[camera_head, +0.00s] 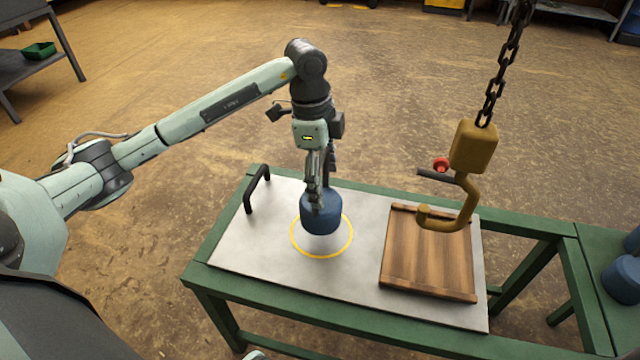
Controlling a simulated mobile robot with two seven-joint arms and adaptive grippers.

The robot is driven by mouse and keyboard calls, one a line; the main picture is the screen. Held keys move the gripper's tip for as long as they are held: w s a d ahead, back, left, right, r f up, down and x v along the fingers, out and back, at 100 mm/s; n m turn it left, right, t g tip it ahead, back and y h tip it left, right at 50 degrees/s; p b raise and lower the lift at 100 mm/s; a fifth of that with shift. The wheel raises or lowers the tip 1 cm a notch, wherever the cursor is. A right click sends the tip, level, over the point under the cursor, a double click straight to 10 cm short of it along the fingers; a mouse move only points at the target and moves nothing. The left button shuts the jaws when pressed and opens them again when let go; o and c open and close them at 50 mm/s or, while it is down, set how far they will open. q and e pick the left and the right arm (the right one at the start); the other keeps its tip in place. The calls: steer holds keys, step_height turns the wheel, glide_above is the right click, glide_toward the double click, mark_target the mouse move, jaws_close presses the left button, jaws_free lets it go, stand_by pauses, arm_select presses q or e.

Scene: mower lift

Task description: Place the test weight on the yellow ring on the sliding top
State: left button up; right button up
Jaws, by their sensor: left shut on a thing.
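The test weight, a blue cylinder (321,216), is in the grasp of my left gripper (316,195), which points down from above. The weight is upright and overlaps the far part of the yellow ring (321,254) in the picture. I cannot tell whether its base touches the surface or hovers just above it. The ring is marked on the grey sliding top (255,270), which lies on a green frame and has a black handle (257,188) at its left end. My right gripper is not in view.
A wooden board (428,255) lies on the right part of the top. A yellow hook (461,205) on a chain hangs over it, with a red knob (441,165) nearby. More blue cylinders (622,280) stand on a green surface at the right edge.

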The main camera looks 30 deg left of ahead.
mark_target(324, 198)
arm_select(q)
steer(key=shift+w, duration=0.3)
steer(key=shift+f, duration=1.9)
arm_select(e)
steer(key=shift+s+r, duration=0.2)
arm_select(q)
steer(key=shift+f, duration=0.1)
steer(key=o, duration=1.9)
steer(key=shift+s+f, duration=0.15)
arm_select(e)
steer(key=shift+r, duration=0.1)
arm_select(q)
steer(key=shift+s+a+r, duration=0.1)
steer(key=shift+a+r, duration=0.15)
steer(key=shift+r, duration=1.75)
steer(key=shift+s+a+r, duration=0.1)
steer(key=shift+a+r, duration=0.15)
steer(key=shift+r, duration=1.8)
steer(key=shift+a+r, duration=0.25)
steer(key=shift+r, duration=1.75)
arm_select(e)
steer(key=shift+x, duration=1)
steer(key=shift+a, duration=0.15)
